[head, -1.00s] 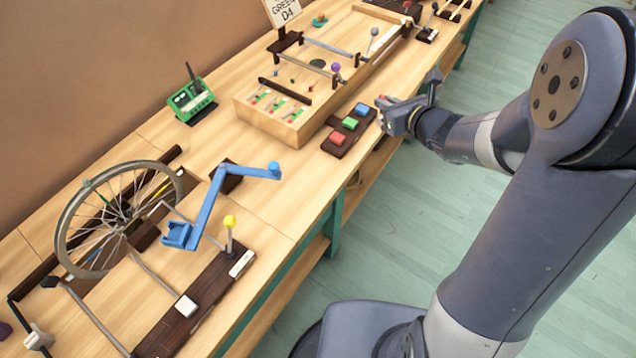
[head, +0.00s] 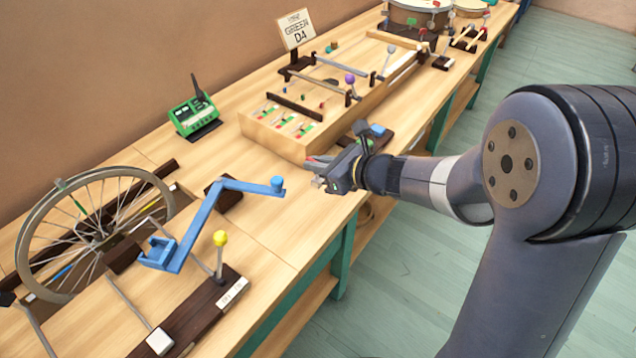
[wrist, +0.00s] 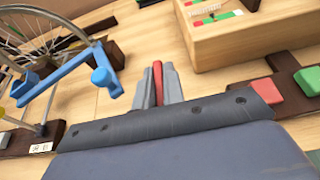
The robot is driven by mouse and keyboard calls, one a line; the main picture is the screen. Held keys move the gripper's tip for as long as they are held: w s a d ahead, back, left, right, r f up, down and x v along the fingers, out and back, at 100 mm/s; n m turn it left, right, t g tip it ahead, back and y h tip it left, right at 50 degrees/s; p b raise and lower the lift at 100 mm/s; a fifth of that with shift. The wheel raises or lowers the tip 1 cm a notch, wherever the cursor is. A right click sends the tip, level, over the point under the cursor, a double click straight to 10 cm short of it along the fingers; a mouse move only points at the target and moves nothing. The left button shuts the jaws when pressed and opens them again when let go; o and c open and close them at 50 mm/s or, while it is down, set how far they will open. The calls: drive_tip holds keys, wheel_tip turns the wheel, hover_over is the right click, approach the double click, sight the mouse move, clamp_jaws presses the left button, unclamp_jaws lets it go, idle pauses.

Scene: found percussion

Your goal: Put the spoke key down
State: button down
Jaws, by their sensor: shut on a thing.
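My gripper (head: 316,171) is shut on a thin red piece, which I take to be the spoke key (wrist: 158,83). In the wrist view the key stands between the two grey fingers (wrist: 159,88), with its red end showing at the tips. The rest of it is hidden by the fingers. In the head view my gripper is over the front part of the wooden bench (head: 262,215), in front of the near corner of the wooden box and right of the blue crank. Its exact height over the bench is hard to tell.
The blue crank (head: 203,220) and the spoked wheel (head: 75,245) are to the left. The wooden box (head: 270,135) is behind. A block with red and green buttons (wrist: 283,90) is on the right. Bare bench lies between crank and box.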

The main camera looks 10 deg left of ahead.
sight(318, 179)
drive_tip(key=shift+f+b, duration=0.5)
drive_tip(key=shift+f, duration=1.55)
drive_tip(key=shift+f, duration=0.1)
drive_tip(key=c, duration=1.5)
unclamp_jaws()
drive_tip(key=shift+d+r, duration=0.3)
drive_tip(key=p+v, duration=0.1)
drive_tip(key=v, duration=1)
drive_tip(key=shift+s+d, duration=0.1)
drive_tip(key=shift+s, duration=0.15)
clamp_jaws()
